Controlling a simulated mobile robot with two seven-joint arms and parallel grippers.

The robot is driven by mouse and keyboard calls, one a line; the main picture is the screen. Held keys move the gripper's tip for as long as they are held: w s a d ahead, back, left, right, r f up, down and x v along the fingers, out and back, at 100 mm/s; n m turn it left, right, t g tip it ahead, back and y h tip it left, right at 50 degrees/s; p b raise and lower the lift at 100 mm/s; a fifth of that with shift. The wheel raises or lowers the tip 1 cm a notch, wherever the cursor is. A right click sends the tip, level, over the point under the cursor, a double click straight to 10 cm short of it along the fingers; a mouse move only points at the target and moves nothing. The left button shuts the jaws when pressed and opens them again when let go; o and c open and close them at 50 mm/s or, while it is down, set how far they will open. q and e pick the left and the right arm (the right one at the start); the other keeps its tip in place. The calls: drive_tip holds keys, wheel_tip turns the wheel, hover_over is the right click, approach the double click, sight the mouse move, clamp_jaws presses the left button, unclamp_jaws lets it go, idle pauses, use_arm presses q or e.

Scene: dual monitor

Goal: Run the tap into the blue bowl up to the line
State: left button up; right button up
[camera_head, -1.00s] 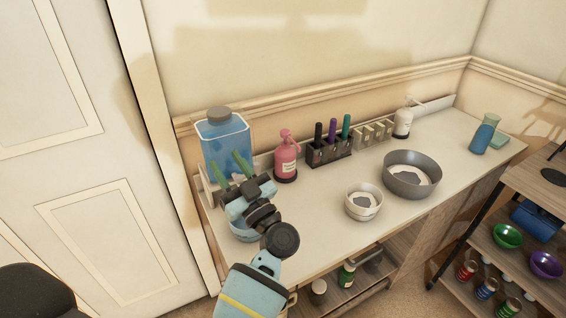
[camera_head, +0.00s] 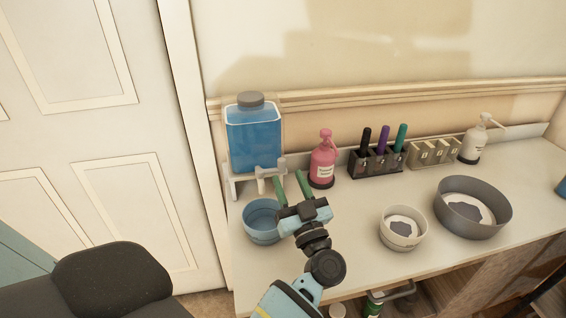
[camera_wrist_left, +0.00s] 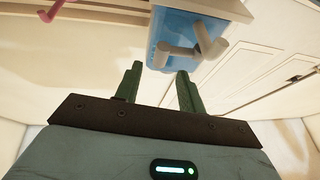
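The blue bowl (camera_head: 259,230) stands upright on the counter's left end, in front of and below a clear tank of blue liquid (camera_head: 254,138) with a grey cap. The pale tap (camera_head: 268,174) is low on the tank's front; it also shows in the left wrist view (camera_wrist_left: 203,42), where the tank is upside down. I cannot make out a fill line or any water in the bowl. My left gripper (camera_head: 291,182) is open and empty, its green fingers pointing up beside the tap, right of the bowl. In the left wrist view the fingers (camera_wrist_left: 158,70) are apart. My right gripper is out of view.
A pink pump bottle (camera_head: 322,163), a pen holder (camera_head: 376,166) and a white pump bottle (camera_head: 473,142) line the back. A white bowl (camera_head: 402,240) and a grey basin (camera_head: 474,224) stand to the right. A dark chair (camera_head: 110,285) is at lower left.

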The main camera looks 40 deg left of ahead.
sight(283, 166)
use_arm(q)
drive_tip(key=shift+x, duration=3)
clamp_jaws()
